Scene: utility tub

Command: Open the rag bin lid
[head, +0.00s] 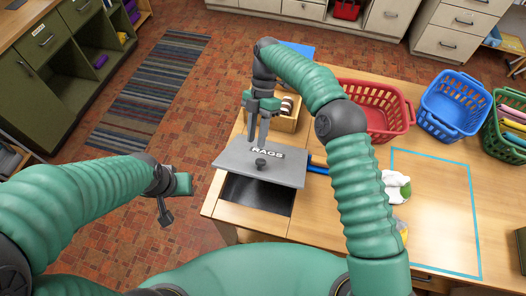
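The rag bin's grey lid (235,160), marked RAGS, lies at the near left of the wooden table. A dark round knob (261,164) stands near its front edge. Below that edge the dark bin opening (257,196) shows, so the lid does not cover it fully; I cannot tell whether the lid is tilted or shifted back. My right gripper (257,138) points down at the lid's far part, behind the knob; I cannot tell whether it touches. Its fingers look close together with nothing visible between them. My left gripper (170,205) hangs over the floor left of the table, clear of the lid.
A small wooden box (289,122) stands behind the lid. Red (385,112), blue (452,103) and green (497,140) baskets line the table's back right. A white and green item (396,188) lies right of my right arm. A blue-taped rectangle (474,215) marks mostly clear table.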

